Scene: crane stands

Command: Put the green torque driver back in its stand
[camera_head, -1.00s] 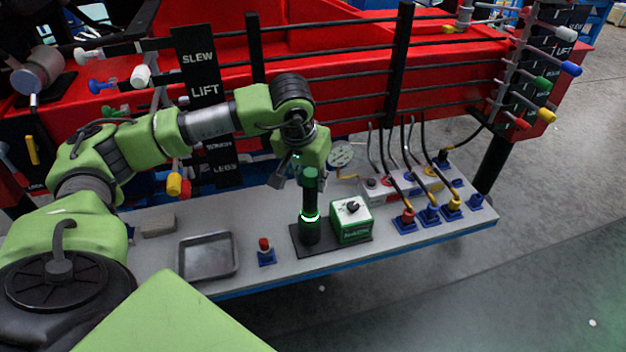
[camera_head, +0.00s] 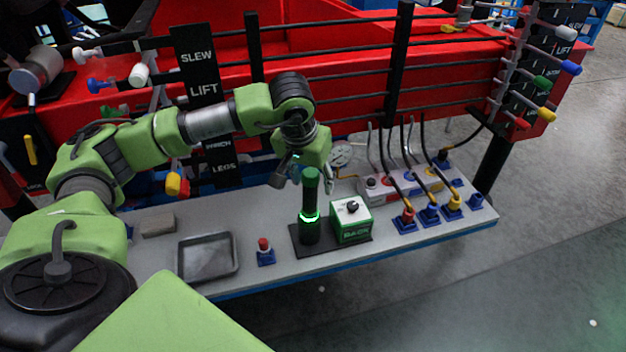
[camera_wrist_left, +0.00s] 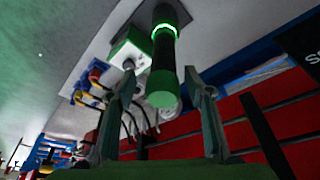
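The green torque driver (camera_head: 310,205), with a black body and a glowing ring, stands upright in its stand, a flat black base (camera_head: 331,240) with a green-and-white box (camera_head: 351,220) on its right. My right gripper is not in view.
A metal tray (camera_head: 208,276) and a red-topped blue holder (camera_head: 265,252) are on the grey bench (camera_head: 280,283) to the left. Blue holders with black hoses (camera_head: 429,214) stand to the right. Red machine rails (camera_head: 350,75) rise behind my arm.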

